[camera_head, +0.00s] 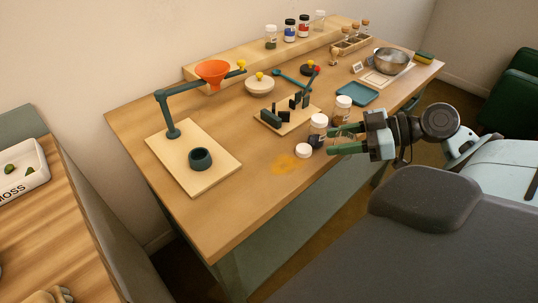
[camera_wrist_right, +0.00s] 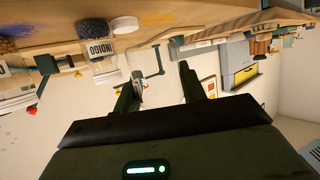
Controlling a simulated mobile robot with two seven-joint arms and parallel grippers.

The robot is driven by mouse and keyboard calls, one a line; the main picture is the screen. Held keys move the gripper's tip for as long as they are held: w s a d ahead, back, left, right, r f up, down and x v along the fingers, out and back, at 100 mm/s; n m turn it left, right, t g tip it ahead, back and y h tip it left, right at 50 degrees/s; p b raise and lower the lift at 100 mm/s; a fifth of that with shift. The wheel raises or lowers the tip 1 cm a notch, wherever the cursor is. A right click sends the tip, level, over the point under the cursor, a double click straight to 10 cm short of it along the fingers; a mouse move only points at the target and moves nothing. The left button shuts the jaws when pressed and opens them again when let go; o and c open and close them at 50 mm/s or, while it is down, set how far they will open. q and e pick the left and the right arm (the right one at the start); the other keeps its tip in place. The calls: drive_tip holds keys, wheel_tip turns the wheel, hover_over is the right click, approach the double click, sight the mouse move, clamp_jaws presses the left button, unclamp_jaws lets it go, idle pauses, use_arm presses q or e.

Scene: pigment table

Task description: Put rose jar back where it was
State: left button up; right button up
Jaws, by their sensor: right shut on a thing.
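My right gripper (camera_head: 334,139) reaches in from the right over the table's front edge. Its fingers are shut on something. In the head view a clear jar with a white lid (camera_head: 318,121) is right at the fingertips, and its contents are hard to make out. The wrist view is upside down and shows my right gripper's two fingers (camera_wrist_right: 165,95) spaced apart, with no clear sight of what is held. A dark jar labelled INDIGO (camera_wrist_right: 101,48) shows nearby. No rose label is readable. My left gripper is not in view.
Another white-lidded jar (camera_head: 343,106) stands behind the gripper, near a blue tray (camera_head: 362,93). A white lid (camera_head: 303,150) and yellow powder (camera_head: 286,163) lie in front.

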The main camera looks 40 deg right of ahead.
drive_tip(key=w+a, duration=0.3)
drive_tip(key=a, duration=0.1)
drive_tip(key=w+a+p, duration=0.1)
drive_tip(key=w+a, duration=0.2)
drive_tip(key=a, duration=0.1)
drive_tip(key=w+a+f+p, duration=0.1)
drive_tip(key=w+a, duration=0.2)
drive_tip(key=a, duration=0.1)
drive_tip(key=shift+a+f, duration=0.1)
drive_tip(key=shift+a, duration=0.2)
drive_tip(key=shift+w+a+f, duration=0.1)
drive_tip(key=shift+a, duration=0.05)
drive_tip(key=shift+f, duration=1.75)
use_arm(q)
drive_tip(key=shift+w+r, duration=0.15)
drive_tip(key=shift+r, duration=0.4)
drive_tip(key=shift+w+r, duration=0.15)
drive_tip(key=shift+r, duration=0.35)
use_arm(e)
drive_tip(key=shift+f, duration=0.2)
drive_tip(key=o, duration=1)
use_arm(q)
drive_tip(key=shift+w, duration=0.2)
use_arm(e)
drive_tip(key=shift+r, duration=0.1)
